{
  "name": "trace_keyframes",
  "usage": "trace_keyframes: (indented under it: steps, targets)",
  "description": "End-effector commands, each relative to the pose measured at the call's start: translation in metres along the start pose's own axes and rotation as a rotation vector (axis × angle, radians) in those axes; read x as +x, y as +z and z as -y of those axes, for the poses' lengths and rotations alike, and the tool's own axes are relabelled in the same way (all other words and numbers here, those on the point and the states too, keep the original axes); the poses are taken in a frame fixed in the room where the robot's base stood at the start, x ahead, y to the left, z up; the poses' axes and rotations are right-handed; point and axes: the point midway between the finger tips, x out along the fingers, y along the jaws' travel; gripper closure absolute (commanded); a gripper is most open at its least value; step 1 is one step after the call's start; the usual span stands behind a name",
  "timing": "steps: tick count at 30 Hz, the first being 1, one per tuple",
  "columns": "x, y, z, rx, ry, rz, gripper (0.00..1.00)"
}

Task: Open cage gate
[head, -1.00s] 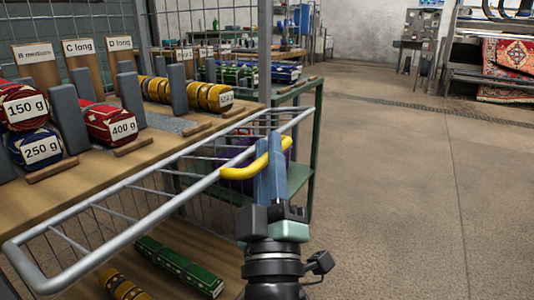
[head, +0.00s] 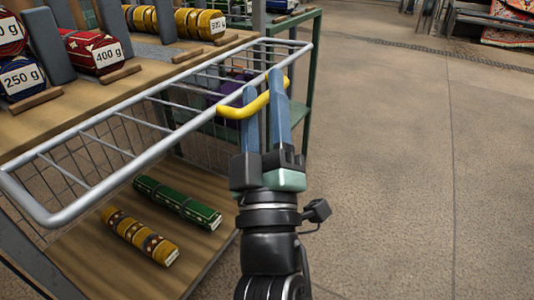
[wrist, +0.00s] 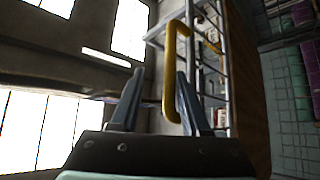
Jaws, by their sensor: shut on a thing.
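The cage gate (head: 110,122) is a grey tubular frame with wire mesh. It stands out at an angle in front of the shelf, across the left and middle of the head view. A yellow handle (head: 236,112) sits near its right end. My gripper (head: 263,82) is at this handle, its two blue-grey fingers pointing up and away, and is shut on it. In the wrist view the yellow handle (wrist: 171,75) runs upright between the fingers (wrist: 158,75), close to the right one. The exact contact is not clear there.
A wooden shelf (head: 40,128) holds labelled rolls at the left. A green roll (head: 176,203) and a yellow-brown roll (head: 140,236) lie on the lower board. A green rack (head: 312,75) stands behind the gate. The floor (head: 400,170) to the right is clear.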

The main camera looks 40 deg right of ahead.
Motion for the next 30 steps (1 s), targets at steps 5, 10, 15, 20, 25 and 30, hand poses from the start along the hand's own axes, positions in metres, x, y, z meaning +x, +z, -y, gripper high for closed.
trace_keyframes:
  steps: [5,10,15,20,25,30]
  targets:
    - [-0.046,0.004,0.000,-0.006,0.008,-0.003,0.70]
    - [-0.077,0.003,-0.001,-0.006,0.009,-0.002,0.70]
    - [-0.093,0.002,-0.002,-0.005,0.008,-0.001,0.70]
    - [-0.097,0.001,-0.003,-0.003,0.007,-0.001,0.70]
    - [-0.097,0.000,-0.003,-0.002,0.007,-0.001,0.70]
    - [-0.095,-0.003,0.004,-0.008,-0.010,-0.019,0.94]
